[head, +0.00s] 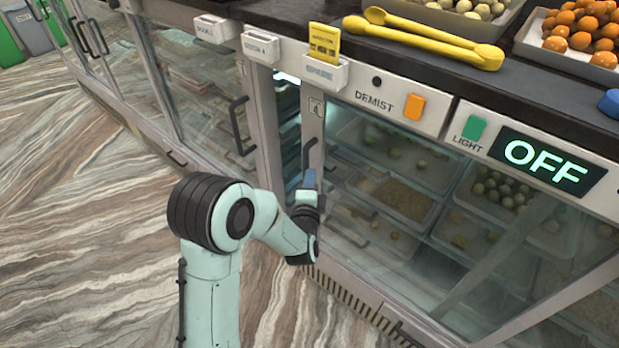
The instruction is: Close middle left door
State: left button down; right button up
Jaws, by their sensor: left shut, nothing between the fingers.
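The glass door (312,127) right of the white post stands a little open. A narrow lit gap (287,110) shows between its left edge and the post. Its dark vertical handle (308,155) is on the left frame of the door. My left gripper (309,180) is shut and empty, with its blue-grey fingertips at the lower end of this handle, at the door's front. I cannot tell whether they touch it. My right gripper is not in view.
Another glass door with a dark handle (239,126) is to the left. Sweets on trays show behind the glass. On the counter lie yellow tongs (425,34), a yellow card (324,43) and trays of sweets. A panel (547,163) reads OFF. The marbled floor at left is clear.

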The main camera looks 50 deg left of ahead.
pick_arm(q)
jog(key=shift+a, duration=0.1)
jog(key=s+a+b, duration=0.2)
jog(key=s+a, duration=0.1)
jog(key=a, duration=1.1)
jog(key=shift+s+r+b, duration=0.15)
jog(key=shift+s+b, duration=0.2)
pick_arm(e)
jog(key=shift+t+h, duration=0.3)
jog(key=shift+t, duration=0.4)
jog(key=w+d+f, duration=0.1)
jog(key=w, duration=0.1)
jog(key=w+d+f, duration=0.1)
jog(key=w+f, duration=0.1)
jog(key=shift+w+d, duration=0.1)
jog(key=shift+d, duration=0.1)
pick_arm(q)
jog(key=shift+a, duration=0.15)
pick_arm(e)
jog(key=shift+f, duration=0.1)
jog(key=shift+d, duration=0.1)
